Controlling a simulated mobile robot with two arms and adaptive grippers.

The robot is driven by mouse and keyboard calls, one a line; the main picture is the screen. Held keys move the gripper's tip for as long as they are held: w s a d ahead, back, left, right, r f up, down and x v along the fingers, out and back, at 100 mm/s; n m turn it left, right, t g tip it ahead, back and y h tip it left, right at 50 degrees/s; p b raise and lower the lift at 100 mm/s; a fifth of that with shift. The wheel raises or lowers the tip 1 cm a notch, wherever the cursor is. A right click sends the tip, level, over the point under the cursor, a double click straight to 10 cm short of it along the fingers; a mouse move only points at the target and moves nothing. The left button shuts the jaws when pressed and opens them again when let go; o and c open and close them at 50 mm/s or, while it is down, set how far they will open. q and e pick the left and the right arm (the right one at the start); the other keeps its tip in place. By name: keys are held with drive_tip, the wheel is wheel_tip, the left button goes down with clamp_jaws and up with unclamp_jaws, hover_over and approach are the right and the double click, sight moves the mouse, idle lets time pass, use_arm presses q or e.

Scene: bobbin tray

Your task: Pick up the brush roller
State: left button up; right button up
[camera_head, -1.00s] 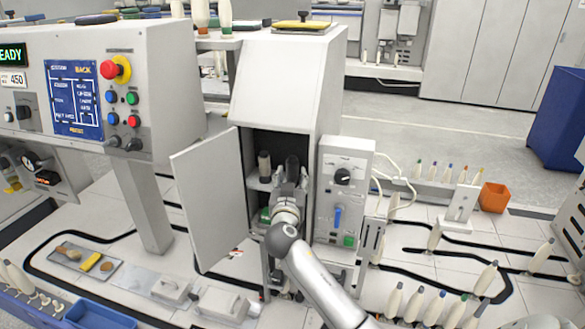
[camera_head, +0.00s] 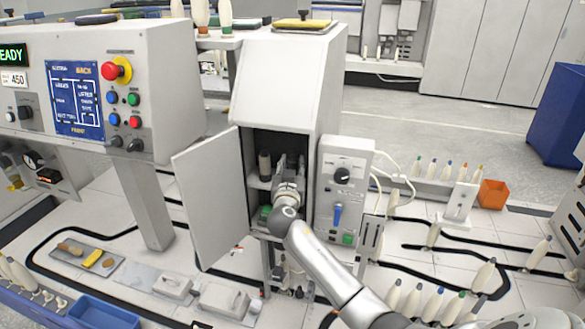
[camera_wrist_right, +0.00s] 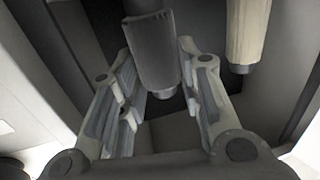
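In the right wrist view a dark grey cylinder with a narrower end (camera_wrist_right: 152,50), which looks like the brush roller, stands between the fingertips of my right gripper (camera_wrist_right: 155,75). The fingers are spread, with gaps showing on both sides of it. In the head view my right gripper (camera_head: 290,168) reaches into the open cabinet (camera_head: 285,75). There the gripper and the dark interior mostly hide the roller. A cream cylinder (camera_wrist_right: 247,32) stands beside the right finger in the wrist view. My left gripper is not in view.
The cabinet door (camera_head: 207,200) stands open at left. A control box (camera_head: 343,185) is fixed at the cabinet's right. Inside, another cylinder (camera_head: 265,165) stands left of my gripper. The cabinet side walls leave little room around the gripper.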

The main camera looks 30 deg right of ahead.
wheel_tip(320, 180, up, 7)
drive_tip(key=p, duration=0.4)
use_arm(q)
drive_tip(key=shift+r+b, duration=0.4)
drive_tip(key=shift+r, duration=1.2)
use_arm(e)
drive_tip(key=s+a+f+n+t+y, duration=0.1)
drive_tip(key=s+a+f+n+y, duration=0.1)
drive_tip(key=s+a, duration=0.5)
drive_tip(key=s+a+f+n+t+y, duration=0.1)
drive_tip(key=s+a+f+n+y, duration=0.2)
drive_tip(key=s, duration=1.1)
drive_tip(key=s+a+f+n+t+y, duration=0.1)
drive_tip(key=s+a+f+n+y, duration=0.1)
drive_tip(key=s+a+y, duration=0.4)
drive_tip(key=shift+s+a+f+n+t, duration=0.15)
drive_tip(key=shift+s+a+n+t, duration=0.2)
drive_tip(key=shift+s+a, duration=2.65)
drive_tip(key=shift+w+a, duration=0.75)
drive_tip(key=shift+w, duration=0.1)
